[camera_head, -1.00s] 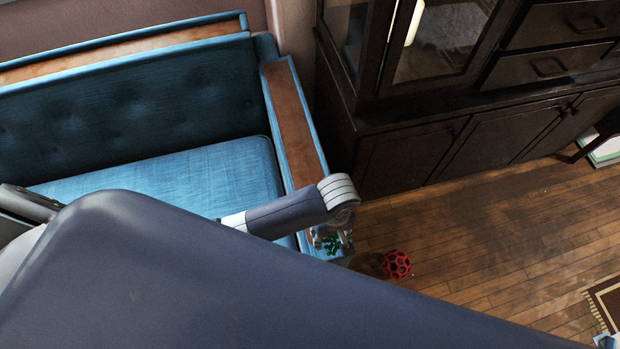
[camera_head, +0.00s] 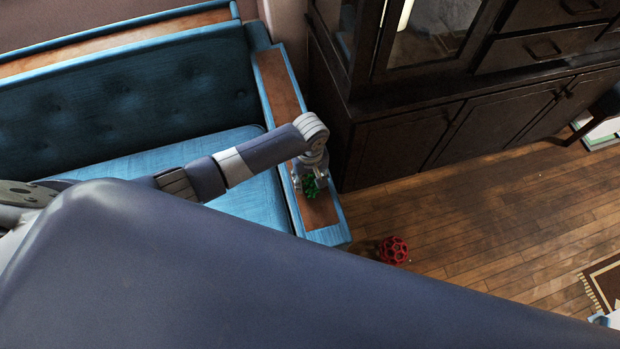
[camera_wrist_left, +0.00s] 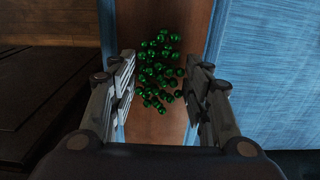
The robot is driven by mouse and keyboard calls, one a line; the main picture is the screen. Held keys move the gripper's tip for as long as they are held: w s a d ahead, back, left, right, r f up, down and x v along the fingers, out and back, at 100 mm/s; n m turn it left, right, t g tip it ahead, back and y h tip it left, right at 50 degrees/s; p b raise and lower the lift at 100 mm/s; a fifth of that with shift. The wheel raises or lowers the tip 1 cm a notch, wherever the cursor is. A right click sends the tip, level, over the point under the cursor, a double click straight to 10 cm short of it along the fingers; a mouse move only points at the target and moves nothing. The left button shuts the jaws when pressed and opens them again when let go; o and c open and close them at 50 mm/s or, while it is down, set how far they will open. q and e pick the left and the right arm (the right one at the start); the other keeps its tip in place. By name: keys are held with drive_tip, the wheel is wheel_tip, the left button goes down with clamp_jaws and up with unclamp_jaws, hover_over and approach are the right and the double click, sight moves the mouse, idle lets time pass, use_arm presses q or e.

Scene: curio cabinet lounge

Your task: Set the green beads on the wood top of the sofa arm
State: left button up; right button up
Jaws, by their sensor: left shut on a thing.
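The green beads (camera_head: 311,189) are a small bunch at my left gripper (camera_head: 309,183), over the front part of the wood top (camera_head: 279,84) of the sofa arm. In the left wrist view, the beads (camera_wrist_left: 156,68) lie between the two fingers of my left gripper (camera_wrist_left: 160,66), with the brown wood top (camera_wrist_left: 152,128) behind them. The gripper is shut on the beads, its fingers standing apart around the bunch. I cannot tell whether the beads touch the wood. My right gripper is not in view.
The blue sofa seat (camera_head: 250,205) is left of the arm. A dark cabinet (camera_head: 390,148) stands close on the right. A red openwork ball (camera_head: 393,250) is on the wood floor (camera_head: 470,215). The wood top is bare behind and in front of the gripper.

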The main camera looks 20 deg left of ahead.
sight(310, 181)
use_arm(q)
drive_tip(key=shift+f, duration=0.15)
drive_tip(key=o, duration=1.2)
drive_tip(key=shift+c, duration=0.2)
wheel_tip(310, 181, up, 12)
drive_tip(key=p, duration=0.1)
drive_tip(key=shift+s, duration=0.1)
